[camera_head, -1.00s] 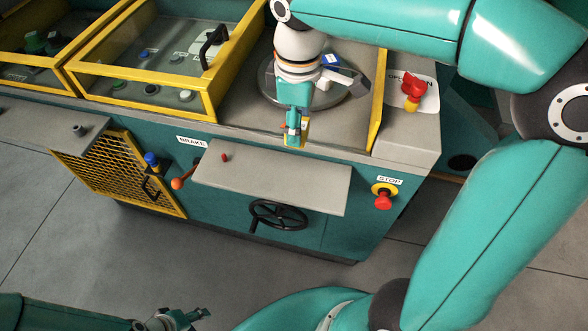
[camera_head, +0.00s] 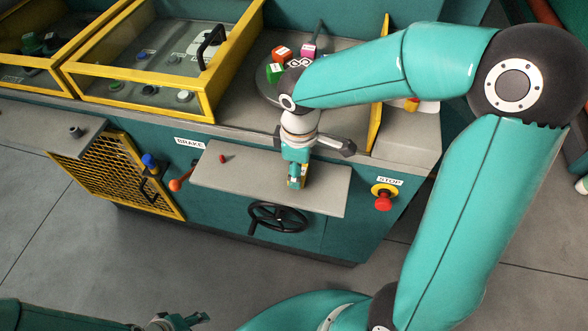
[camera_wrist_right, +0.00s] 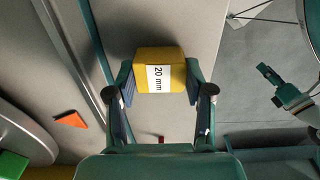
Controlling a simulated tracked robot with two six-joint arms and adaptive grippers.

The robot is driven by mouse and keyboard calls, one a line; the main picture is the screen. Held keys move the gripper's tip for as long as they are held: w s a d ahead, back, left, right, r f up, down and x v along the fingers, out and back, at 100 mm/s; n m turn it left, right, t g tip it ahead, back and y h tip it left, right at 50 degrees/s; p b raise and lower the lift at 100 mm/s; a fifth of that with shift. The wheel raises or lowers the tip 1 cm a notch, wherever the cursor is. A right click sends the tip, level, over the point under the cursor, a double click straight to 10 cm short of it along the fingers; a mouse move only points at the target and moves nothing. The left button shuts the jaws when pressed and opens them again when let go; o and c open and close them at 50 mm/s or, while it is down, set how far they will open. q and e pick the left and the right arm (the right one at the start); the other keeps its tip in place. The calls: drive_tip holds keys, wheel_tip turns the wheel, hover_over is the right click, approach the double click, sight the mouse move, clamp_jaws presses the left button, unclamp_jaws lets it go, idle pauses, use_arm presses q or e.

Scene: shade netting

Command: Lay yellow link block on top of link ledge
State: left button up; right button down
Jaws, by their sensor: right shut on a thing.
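The yellow link block (camera_wrist_right: 150,55), marked "20 mm", is between the two fingers of my right gripper (camera_wrist_right: 160,82). In the head view my right gripper (camera_head: 296,182) points down over the right half of the link ledge (camera_head: 240,180), a flat grey shelf on the console front. Little of the block shows there, and I cannot tell whether it touches the ledge. The ledge also shows below the block in the right wrist view (camera_wrist_right: 185,30). My left gripper (camera_head: 185,321) is at the bottom edge of the head view, away from the ledge; its opening is unclear.
A small red peg (camera_head: 222,158) stands on the ledge's left part. Behind, a round turntable holds orange (camera_head: 281,52), pink (camera_head: 308,50) and green (camera_head: 275,73) blocks. A black handwheel (camera_head: 278,217) is below the ledge. A red stop button (camera_head: 383,201) is to the right.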

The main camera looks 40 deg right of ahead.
drive_tip(key=shift+f, duration=0.1)
drive_tip(key=shift+c, duration=2.2)
unclamp_jaws()
wheel_tip(320, 180, up, 12)
drive_tip(key=shift+s+r+p, duration=0.15)
drive_tip(key=shift+r+p, duration=0.05)
drive_tip(key=shift+p, duration=0.15)
drive_tip(key=shift+a+f, duration=0.1)
